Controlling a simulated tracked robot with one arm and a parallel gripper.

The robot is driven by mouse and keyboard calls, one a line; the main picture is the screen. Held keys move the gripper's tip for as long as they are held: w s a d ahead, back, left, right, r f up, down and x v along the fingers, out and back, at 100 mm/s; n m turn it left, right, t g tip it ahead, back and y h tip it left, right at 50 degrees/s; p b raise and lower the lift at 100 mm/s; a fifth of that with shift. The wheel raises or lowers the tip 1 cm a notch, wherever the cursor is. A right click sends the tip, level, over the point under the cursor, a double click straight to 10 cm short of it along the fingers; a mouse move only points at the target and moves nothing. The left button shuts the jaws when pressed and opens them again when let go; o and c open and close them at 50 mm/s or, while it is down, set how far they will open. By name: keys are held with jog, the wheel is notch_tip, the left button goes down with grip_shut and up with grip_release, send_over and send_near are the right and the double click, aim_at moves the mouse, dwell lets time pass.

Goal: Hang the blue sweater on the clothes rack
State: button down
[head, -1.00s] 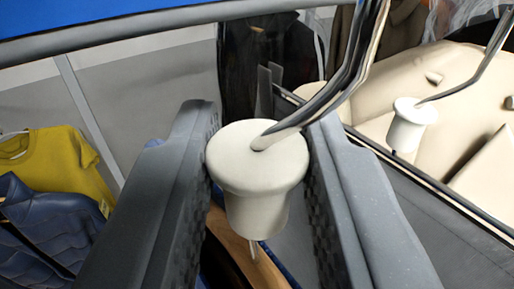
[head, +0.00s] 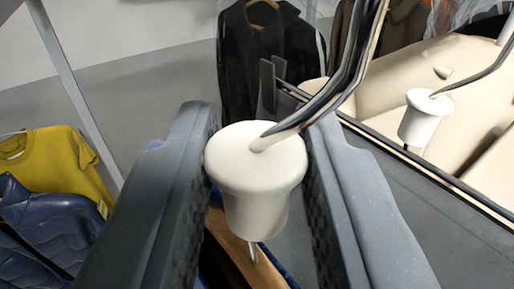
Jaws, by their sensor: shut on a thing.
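My gripper (head: 258,165) is shut on a white knob (head: 255,185) with a bent metal hook (head: 345,75) rising from its top. A wooden hanger (head: 232,240) shows below the knob between the fingers. Only slivers of blue cloth show by the hanger, which may be the blue sweater; most of it is hidden below my gripper. A slanted grey pole (head: 75,90) at the upper left may be part of the clothes rack; I cannot tell. No rack bar shows clearly now.
A yellow shirt (head: 50,165) and a dark blue puffer jacket (head: 45,230) hang at left. A black jacket (head: 245,60) and brown coat (head: 395,35) hang behind. At right, a second white knob (head: 420,118) with a hook stands near a dark panel (head: 400,185) and cream bulky material.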

jog(key=shift+s+f+b, duration=0.1)
jog(key=shift+f+b, duration=0.85)
jog(key=shift+f, duration=0.1)
jog(key=shift+a+f+b, duration=0.1)
jog(key=shift+f+b, duration=0.1)
jog(key=shift+b, duration=0.1)
dwell(0.6)
jog(key=c, duration=1.1)
grip_release()
notch_tip(320, 180, up, 3)
jog(key=p, duration=0.3)
jog(key=shift+r, duration=0.1)
jog(key=shift+n+t+y, duration=0.3)
jog(key=shift+y, duration=0.3)
jog(key=shift+s+d+b, duration=0.3)
jog(key=shift+s+d, duration=0.4)
jog(key=shift+s, duration=0.25)
jog(key=shift+s+d+b, duration=0.25)
jog(key=shift+s+d, duration=0.5)
jog(key=shift+s, duration=0.2)
jog(key=shift+s+d+b, duration=0.3)
jog(key=shift+s+d, duration=0.4)
jog(key=shift+s, duration=0.25)
